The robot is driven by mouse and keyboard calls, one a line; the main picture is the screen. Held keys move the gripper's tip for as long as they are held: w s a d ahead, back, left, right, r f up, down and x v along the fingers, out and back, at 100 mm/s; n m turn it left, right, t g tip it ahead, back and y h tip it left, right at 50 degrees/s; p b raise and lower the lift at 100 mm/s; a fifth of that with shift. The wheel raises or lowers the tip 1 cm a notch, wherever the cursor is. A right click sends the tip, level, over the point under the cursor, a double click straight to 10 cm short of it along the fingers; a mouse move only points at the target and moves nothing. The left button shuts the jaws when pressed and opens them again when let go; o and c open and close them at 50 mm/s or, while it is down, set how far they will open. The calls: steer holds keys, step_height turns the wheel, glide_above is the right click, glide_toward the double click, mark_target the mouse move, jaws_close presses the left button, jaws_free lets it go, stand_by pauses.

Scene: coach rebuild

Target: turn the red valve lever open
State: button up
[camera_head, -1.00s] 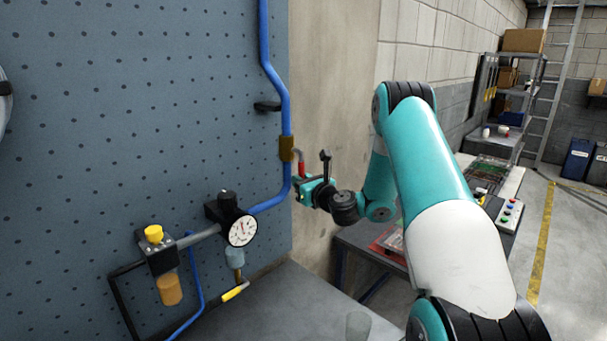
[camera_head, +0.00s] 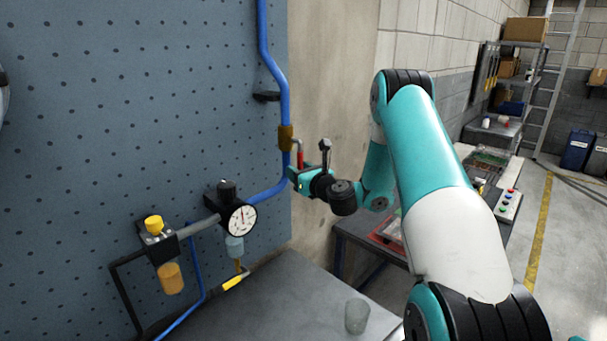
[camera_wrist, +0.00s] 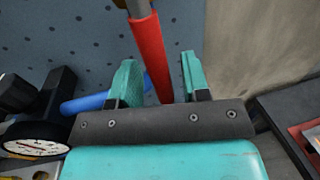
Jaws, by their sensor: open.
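The red valve lever (camera_head: 300,158) hangs down from a grey arm beside the brass valve (camera_head: 285,138) on the blue pipe. My gripper (camera_head: 292,176) is just below and around the lever's lower end. In the wrist view the red lever (camera_wrist: 150,55) comes down from the top and lies between the two teal fingers of my gripper (camera_wrist: 158,62). The fingers are apart, with a gap on the right of the lever; the left finger looks close to it, and I cannot tell whether they touch. The lever's lower end is partly hidden by my gripper.
A pressure gauge (camera_head: 241,219) and a yellow-capped regulator (camera_head: 154,236) stick out from the blue pegboard (camera_head: 130,90) at left. A grey bench top (camera_head: 275,300) with a clear cup (camera_head: 357,315) lies below. A plain wall (camera_head: 335,75) is behind my gripper.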

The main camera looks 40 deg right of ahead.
steer(key=s+a+b, duration=0.2)
steer(key=s+b, duration=1.5)
steer(key=b, duration=0.1)
steer(key=shift+s+a, duration=0.1)
